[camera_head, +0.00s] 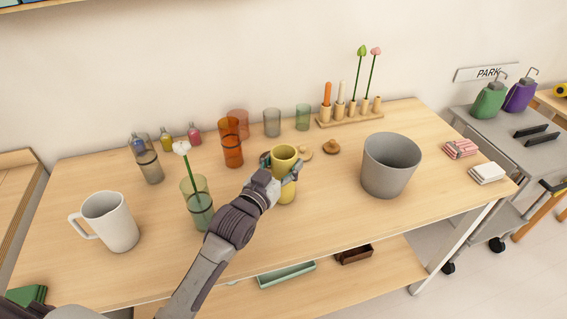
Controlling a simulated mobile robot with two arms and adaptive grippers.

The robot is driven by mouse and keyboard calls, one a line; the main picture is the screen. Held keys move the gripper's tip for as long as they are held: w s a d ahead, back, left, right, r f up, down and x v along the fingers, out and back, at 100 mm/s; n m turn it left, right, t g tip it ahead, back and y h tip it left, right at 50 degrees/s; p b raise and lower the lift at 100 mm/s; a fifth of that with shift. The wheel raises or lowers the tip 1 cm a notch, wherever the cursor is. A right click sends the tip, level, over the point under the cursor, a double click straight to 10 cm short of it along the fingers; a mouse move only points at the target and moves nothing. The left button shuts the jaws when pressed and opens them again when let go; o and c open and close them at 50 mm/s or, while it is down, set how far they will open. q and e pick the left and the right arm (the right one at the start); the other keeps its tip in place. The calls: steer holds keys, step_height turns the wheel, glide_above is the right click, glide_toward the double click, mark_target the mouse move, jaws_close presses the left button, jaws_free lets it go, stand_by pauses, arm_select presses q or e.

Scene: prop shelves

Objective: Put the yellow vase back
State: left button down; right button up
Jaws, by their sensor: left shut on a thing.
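The yellow vase (285,157) is upright in the middle of the wooden table, seen in the head view. My left gripper (284,176) is shut around its body, and the fingers hide part of its side. My left arm reaches up from the lower left. Whether the vase's base touches the table is hard to tell. My right gripper is not in view.
A grey bucket (389,166) stands to the right. A green glass with a white flower (197,203) and a white mug (109,221) stand to the left. Orange glasses (231,142) and a wooden holder (349,115) are behind.

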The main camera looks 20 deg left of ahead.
arm_select(q)
steer(key=shift+c, duration=1.2)
jaws_free()
steer(key=shift+f, duration=0.15)
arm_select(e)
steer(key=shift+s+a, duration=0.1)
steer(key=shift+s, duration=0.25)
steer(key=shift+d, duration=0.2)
arm_select(q)
steer(key=s+a+b, duration=0.1)
steer(key=s+a, duration=0.1)
steer(key=s, duration=0.9)
steer(key=shift+s+r+b, duration=0.2)
steer(key=shift+s+b, duration=0.1)
steer(key=shift+s, duration=0.1)
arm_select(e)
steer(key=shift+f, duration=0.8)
arm_select(q)
steer(key=shift+a, duration=0.1)
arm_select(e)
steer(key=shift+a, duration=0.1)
